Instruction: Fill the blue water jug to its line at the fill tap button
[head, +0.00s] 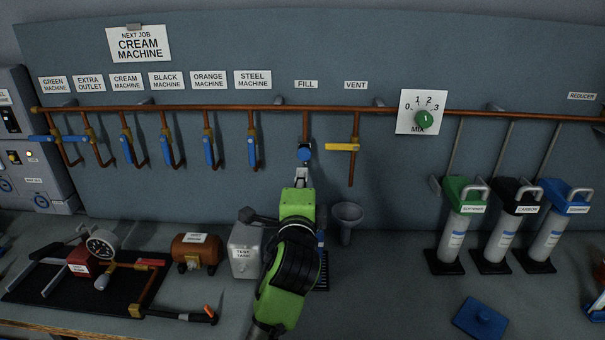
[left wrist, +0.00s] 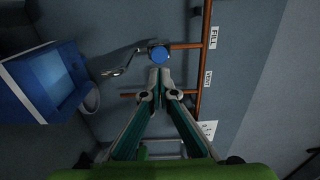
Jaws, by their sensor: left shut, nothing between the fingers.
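The blue round fill tap button (head: 305,154) sits at the bottom of the copper pipe under the FILL label. It also shows in the left wrist view (left wrist: 158,54). My left gripper (head: 302,174) is shut and empty, its tips (left wrist: 159,73) just in front of and below the button. I cannot tell if they touch it. The blue water jug (left wrist: 42,82) stands below the tap in the left wrist view. In the head view my arm hides nearly all of it. Its line and water level cannot be made out. My right gripper is out of view.
A yellow vent lever (head: 342,147) is close on the right of the button, above a grey funnel (head: 347,217). A grey test tank (head: 244,250) stands left of my arm. Blue-handled valves (head: 252,150) line the pipe to the left. A blue lid (head: 480,318) lies front right.

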